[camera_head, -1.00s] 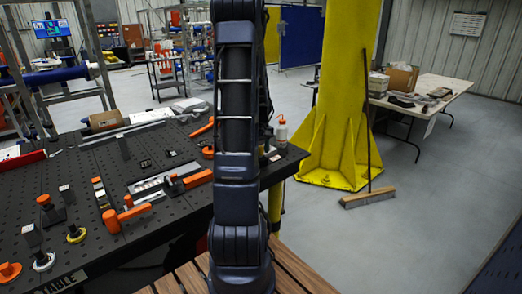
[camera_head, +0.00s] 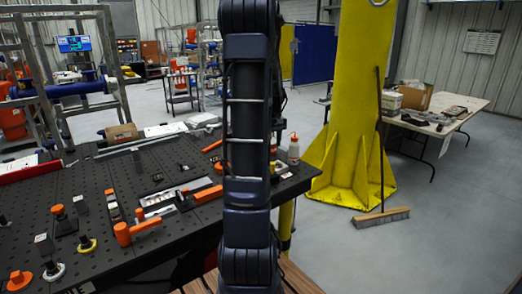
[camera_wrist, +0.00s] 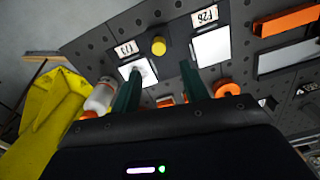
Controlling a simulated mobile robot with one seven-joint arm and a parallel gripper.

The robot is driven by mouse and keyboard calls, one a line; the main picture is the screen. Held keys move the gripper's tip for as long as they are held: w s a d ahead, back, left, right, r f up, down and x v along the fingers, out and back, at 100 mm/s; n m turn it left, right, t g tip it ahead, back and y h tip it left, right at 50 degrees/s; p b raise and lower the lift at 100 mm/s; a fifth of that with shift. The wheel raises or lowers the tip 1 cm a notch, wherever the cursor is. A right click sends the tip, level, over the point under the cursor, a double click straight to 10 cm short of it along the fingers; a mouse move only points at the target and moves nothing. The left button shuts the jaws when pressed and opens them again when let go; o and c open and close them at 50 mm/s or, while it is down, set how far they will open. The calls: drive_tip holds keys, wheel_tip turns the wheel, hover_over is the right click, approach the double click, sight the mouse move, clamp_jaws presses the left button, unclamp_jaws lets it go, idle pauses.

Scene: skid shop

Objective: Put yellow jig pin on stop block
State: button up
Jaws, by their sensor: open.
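The yellow jig pin (camera_head: 87,244) stands at the near left of the black perforated table, with a pale ring around its base. In the wrist view its round yellow top (camera_wrist: 158,45) shows just beyond and between my fingertips, apart from them. My gripper (camera_wrist: 160,70) is open and empty, with two dark green fingers. Two pale square-topped blocks, one at the left (camera_wrist: 140,70) and one at the right (camera_wrist: 212,47), flank the pin beside printed labels. Steel blocks also show in the head view (camera_head: 44,242). I cannot tell which is the stop block. My gripper is outside the head view.
A white-ringed pin (camera_head: 53,270), an orange pin (camera_head: 20,281) and an orange clamp (camera_head: 135,228) stand near the yellow pin. A white bottle (camera_head: 294,150) stands at the table's right edge. A yellow column (camera_head: 345,110) and broom (camera_head: 381,216) stand to the right.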

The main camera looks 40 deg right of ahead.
drive_tip(key=s+a+r+n+t, duration=0.1)
drive_tip(key=a+r, duration=0.4)
drive_tip(key=a, duration=0.7)
drive_tip(key=s+a+r+t, duration=0.1)
drive_tip(key=a+r, duration=0.4)
drive_tip(key=a, duration=0.6)
drive_tip(key=s+a+t, duration=0.2)
drive_tip(key=s+a, duration=1.1)
drive_tip(key=a, duration=0.4)
drive_tip(key=shift+r+n+t, duration=0.3)
drive_tip(key=shift+r+n, duration=0.05)
drive_tip(key=shift+n, duration=0.05)
